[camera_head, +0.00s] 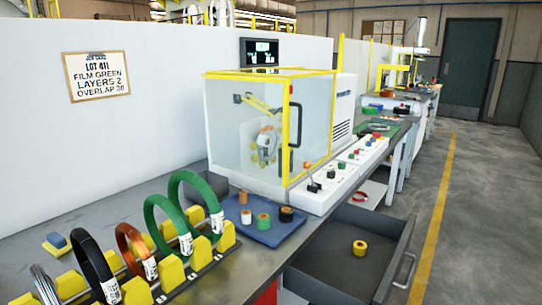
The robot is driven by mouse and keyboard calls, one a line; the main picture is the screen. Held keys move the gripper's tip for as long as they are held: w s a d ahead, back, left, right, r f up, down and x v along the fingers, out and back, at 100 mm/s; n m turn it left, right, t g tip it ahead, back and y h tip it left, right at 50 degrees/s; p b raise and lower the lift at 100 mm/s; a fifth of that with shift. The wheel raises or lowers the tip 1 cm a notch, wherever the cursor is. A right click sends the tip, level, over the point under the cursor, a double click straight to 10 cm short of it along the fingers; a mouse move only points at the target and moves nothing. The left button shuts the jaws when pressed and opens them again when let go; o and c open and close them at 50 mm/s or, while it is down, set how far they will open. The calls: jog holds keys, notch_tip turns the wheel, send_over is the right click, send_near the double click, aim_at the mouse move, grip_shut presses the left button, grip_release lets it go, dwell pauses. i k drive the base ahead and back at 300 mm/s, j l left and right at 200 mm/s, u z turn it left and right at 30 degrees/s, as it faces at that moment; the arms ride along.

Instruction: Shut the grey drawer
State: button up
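The grey drawer (387,233) under the workbench is pulled open and juts out to the right over the floor. Its handle (405,271) is a metal bar on its front, at the right. One yellow roll (360,247) with a dark orange centre lies inside on the drawer floor; the rest of the visible inside looks empty. My gripper is not in view, so its state and its distance from the drawer do not show.
The bench (310,240) above carries a blue tray (262,236) with several rolls, a rack of coils at the left and a glass-sided wrapping machine (268,135). A red thing shows under the bench. The floor (475,190) to the right is clear, with a yellow line.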

aim_at(327, 272)
jog(key=k+l, duration=0.15)
jog(key=i+l+z, duration=0.1)
jog(key=l, duration=0.15)
jog(key=i+l+z, duration=0.45)
jog(key=l, duration=0.25)
jog(key=i, duration=0.1)
